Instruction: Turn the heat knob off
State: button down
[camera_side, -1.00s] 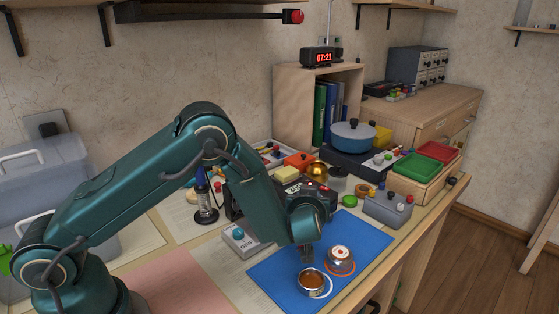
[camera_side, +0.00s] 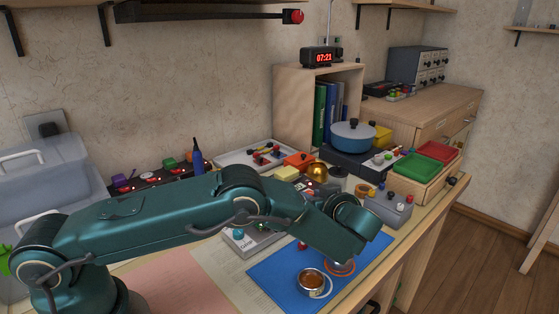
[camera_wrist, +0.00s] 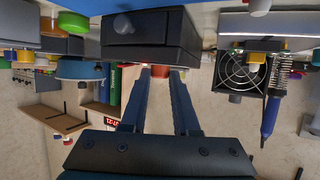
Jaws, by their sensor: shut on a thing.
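A black box (camera_wrist: 150,40) hangs at the top middle of the wrist view, which is upside down. A grey round part (camera_wrist: 122,24) sits on its face. My gripper (camera_wrist: 162,72) points at the box's edge, its two long fingers close together. It is shut on a small reddish knob (camera_wrist: 158,71) between the fingertips, apparently the heat knob; its marking and angle cannot be read. In the side view my forearm and wrist hide my fingertips and most of the black box.
In the side view a blue mat (camera_side: 268,275) carries a copper-coloured cup (camera_side: 311,281). A grey box (camera_side: 390,208) with knobs stands close right of my wrist. A blue pot (camera_side: 353,136) stands farther back. The wrist view shows a fan (camera_wrist: 242,72) and a blue-handled iron (camera_wrist: 271,115) at right.

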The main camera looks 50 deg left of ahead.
jog(key=shift+w+a+r+n+y, duration=0.1)
jog(key=shift+w+r+n+y, duration=0.05)
jog(key=shift+n+y, duration=0.15)
dwell(0.5)
jog(key=c, duration=0.7)
grip_release()
jog(key=shift+o, duration=0.2)
jog(key=shift+v, duration=2.6)
